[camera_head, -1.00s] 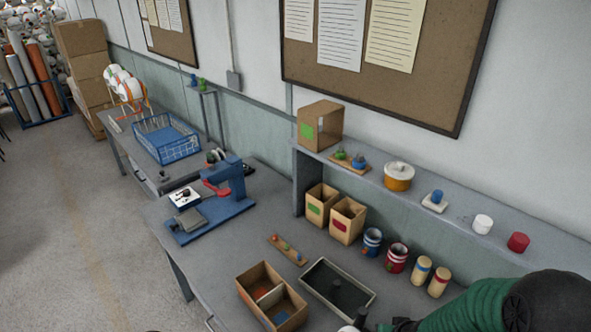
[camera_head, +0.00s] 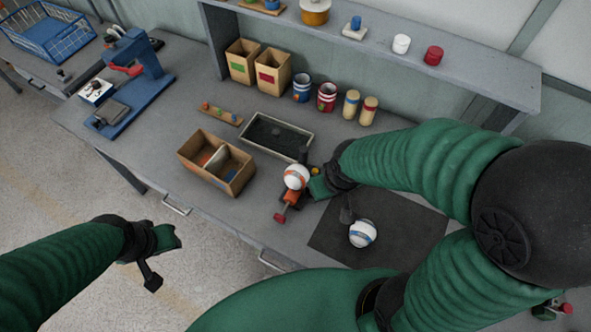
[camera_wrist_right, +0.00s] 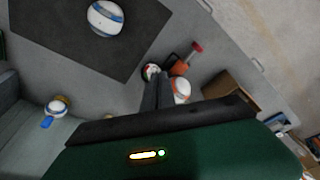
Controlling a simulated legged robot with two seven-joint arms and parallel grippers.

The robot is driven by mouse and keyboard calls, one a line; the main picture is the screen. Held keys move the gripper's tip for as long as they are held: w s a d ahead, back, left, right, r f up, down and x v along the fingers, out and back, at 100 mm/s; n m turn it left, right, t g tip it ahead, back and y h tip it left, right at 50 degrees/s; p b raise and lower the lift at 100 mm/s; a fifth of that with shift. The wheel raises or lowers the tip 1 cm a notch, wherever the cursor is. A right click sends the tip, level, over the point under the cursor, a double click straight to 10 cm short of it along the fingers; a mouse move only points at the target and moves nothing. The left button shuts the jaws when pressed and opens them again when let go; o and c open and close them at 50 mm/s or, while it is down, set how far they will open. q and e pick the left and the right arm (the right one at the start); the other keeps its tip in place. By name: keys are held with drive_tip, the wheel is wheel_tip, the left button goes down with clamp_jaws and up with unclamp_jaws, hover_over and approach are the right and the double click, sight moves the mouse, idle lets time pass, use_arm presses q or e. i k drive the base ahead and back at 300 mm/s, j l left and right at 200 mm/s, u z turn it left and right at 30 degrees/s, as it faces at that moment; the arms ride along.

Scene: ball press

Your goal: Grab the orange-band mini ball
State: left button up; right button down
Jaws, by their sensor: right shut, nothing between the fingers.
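The orange-band mini ball (camera_head: 297,174) is white with an orange stripe. It sits at an orange holder with a red handle (camera_head: 281,217) near the table's front. In the right wrist view the ball (camera_wrist_right: 182,91) shows just right of my dark fingers, partly covered by the gripper body. My right gripper (camera_head: 347,214) is shut and empty, to the right of the ball; its fingers also show in the right wrist view (camera_wrist_right: 158,82). My left gripper (camera_head: 152,279) hangs over the floor, left of the table edge, away from the ball; its finger gap is not clear.
A blue-band ball (camera_head: 362,234) lies on a dark mat (camera_head: 410,243) close to my right gripper. A divided cardboard box (camera_head: 190,151) and a dark tray (camera_head: 265,137) stand left and behind. Cans and cylinders line the back, under a shelf (camera_head: 475,76).

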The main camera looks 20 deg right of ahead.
sight(297, 176)
drive_tip(key=i+j+z, duration=0.45)
drive_tip(key=j+z, duration=0.25)
drive_tip(key=j, duration=0.2)
drive_tip(key=i+j+z, duration=0.25)
drive_tip(key=j+z, duration=0.2)
drive_tip(key=j, duration=0.25)
